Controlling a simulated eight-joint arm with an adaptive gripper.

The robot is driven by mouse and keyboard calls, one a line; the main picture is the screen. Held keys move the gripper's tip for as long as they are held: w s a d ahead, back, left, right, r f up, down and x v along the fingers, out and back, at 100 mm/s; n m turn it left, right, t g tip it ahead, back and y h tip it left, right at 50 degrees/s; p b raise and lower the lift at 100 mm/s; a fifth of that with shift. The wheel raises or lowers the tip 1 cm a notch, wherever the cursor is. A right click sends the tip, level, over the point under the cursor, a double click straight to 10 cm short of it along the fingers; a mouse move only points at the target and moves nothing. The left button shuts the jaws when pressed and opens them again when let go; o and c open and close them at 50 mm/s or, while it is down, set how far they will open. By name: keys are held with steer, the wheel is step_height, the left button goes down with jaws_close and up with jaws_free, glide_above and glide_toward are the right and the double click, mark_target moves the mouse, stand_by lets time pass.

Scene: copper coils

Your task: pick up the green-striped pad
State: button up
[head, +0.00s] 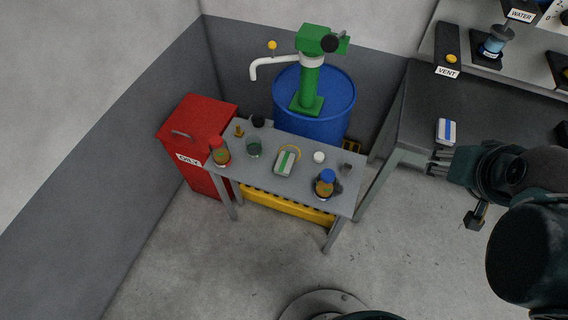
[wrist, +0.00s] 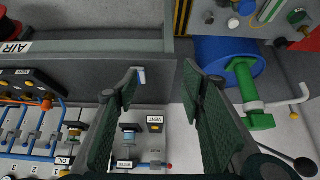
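The green-striped pad (head: 285,161), pale with a green stripe, lies on the small grey table (head: 262,182) in the head view. A thin yellow ring lies against its far side. My gripper (head: 437,162) is at the right of the head view, well to the right of the pad and near the grey bench. In the wrist view my gripper (wrist: 160,76) is open, with nothing held between its two fingers.
A blue-striped pad (head: 446,131) lies on the grey bench (head: 425,105). A blue drum (head: 340,98) stands behind.

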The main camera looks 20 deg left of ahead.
stand_by(0.4)
steer(key=o, duration=1.2)
steer(key=shift+o, duration=0.2)
steer(key=shift+w+a, duration=0.1)
